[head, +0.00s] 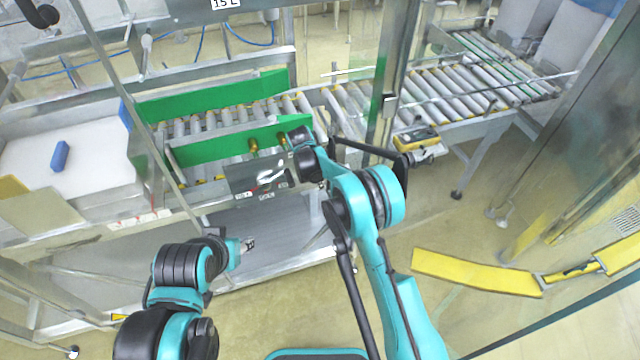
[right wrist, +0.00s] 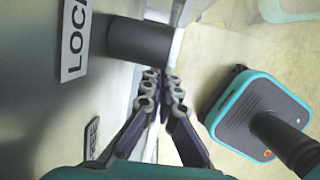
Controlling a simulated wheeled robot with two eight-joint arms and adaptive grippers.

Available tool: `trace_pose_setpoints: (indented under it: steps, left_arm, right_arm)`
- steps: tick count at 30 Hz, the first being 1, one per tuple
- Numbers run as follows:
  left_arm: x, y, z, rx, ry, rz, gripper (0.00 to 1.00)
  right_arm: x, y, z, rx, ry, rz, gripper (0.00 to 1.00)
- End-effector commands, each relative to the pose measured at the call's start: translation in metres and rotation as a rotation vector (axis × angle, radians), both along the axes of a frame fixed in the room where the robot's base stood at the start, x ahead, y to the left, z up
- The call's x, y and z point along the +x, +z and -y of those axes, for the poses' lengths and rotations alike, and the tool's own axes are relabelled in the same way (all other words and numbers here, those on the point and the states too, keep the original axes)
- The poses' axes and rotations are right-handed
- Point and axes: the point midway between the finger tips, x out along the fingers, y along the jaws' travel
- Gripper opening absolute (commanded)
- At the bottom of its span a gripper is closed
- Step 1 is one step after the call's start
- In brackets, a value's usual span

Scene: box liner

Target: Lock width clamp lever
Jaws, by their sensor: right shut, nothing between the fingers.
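In the right wrist view, a dark cylindrical handle (right wrist: 140,40) juts from a grey metal panel (right wrist: 35,110). A partly cropped label (right wrist: 74,40) reading "LOC" is beside it. My right gripper (right wrist: 163,80) is shut and empty, its fingertips just below the handle's outer end; whether they touch it I cannot tell. In the head view, my right arm reaches to the labelled front panel (head: 240,188) below the roller conveyor; its fingertips are hard to make out there. My left gripper (head: 247,243) hangs low at the left, small, over the grey lower shelf.
Green side guides (head: 225,97) flank the rollers. A metal post (head: 392,75) stands right of my right arm. A yellow device (head: 416,138) sits by the right conveyor. White sheets with a blue block (head: 60,156) lie at left. Yellow barriers (head: 475,271) lie at right; floor between is clear.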

Motion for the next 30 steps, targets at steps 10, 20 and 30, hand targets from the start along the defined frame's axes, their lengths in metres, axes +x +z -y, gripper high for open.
trace_pose_setpoints:
  steps: [10,20,30]
  left_arm:
    - [0.000,0.000,0.000,0.000,0.000,0.000,0.41]
    - [0.000,0.000,0.000,0.000,0.000,0.000,0.41]
    - [0.000,0.000,0.000,0.000,0.000,0.000,0.41]
  right_arm:
    - [-0.007,0.046,-0.011,0.000,0.001,0.000,0.00]
    - [-0.015,0.105,-0.024,0.000,0.000,0.000,0.00]
    - [-0.018,0.117,-0.026,0.002,-0.005,0.002,0.00]
